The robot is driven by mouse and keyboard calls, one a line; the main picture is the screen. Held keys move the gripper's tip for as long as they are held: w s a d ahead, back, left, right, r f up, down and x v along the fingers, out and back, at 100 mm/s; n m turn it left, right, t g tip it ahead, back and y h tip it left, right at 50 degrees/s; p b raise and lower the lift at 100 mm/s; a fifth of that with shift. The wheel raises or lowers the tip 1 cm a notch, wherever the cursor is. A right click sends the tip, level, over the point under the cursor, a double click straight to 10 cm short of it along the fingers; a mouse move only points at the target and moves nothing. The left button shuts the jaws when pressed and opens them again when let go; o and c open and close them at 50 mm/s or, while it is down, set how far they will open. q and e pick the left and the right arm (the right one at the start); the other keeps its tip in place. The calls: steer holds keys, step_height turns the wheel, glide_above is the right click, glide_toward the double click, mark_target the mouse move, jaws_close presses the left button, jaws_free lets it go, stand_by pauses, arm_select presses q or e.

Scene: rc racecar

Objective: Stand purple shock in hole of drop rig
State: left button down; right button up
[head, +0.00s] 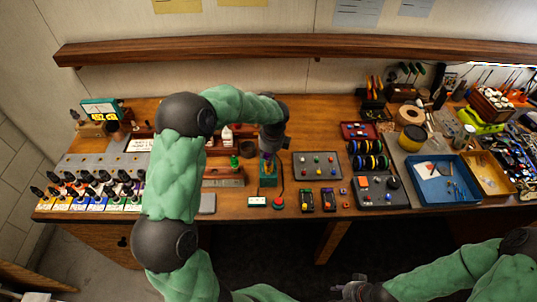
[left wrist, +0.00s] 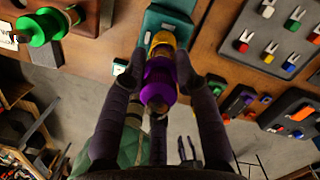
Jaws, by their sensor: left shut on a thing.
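The purple shock (left wrist: 160,85) is between the two fingers of my left gripper (left wrist: 165,88) in the left wrist view. The gripper is shut on it. The shock's gold end (left wrist: 162,42) points toward the teal drop rig (left wrist: 170,20). In the head view my left gripper (head: 268,150) is right above the drop rig (head: 268,181), and the shock (head: 267,162) shows small below it, roughly upright. The hole is hidden, so I cannot tell whether the shock's end is inside it. My right gripper (head: 352,289) is low at the bottom edge, its fingers unclear.
A red button (head: 278,203) is in front of the rig. A grey board with coloured pieces (head: 318,165) is on the right.

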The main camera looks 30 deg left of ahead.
arm_select(q)
steer(key=shift+f+b, duration=1)
steer(key=shift+f, duration=0.9)
steer(key=c, duration=0.9)
jaws_free()
steer(key=r, duration=0.4)
steer(key=d+r, duration=0.1)
steer(key=r, duration=0.6)
steer(key=shift+s+d+r, duration=0.3)
steer(key=shift+d+r, duration=0.05)
steer(key=shift+r, duration=0.05)
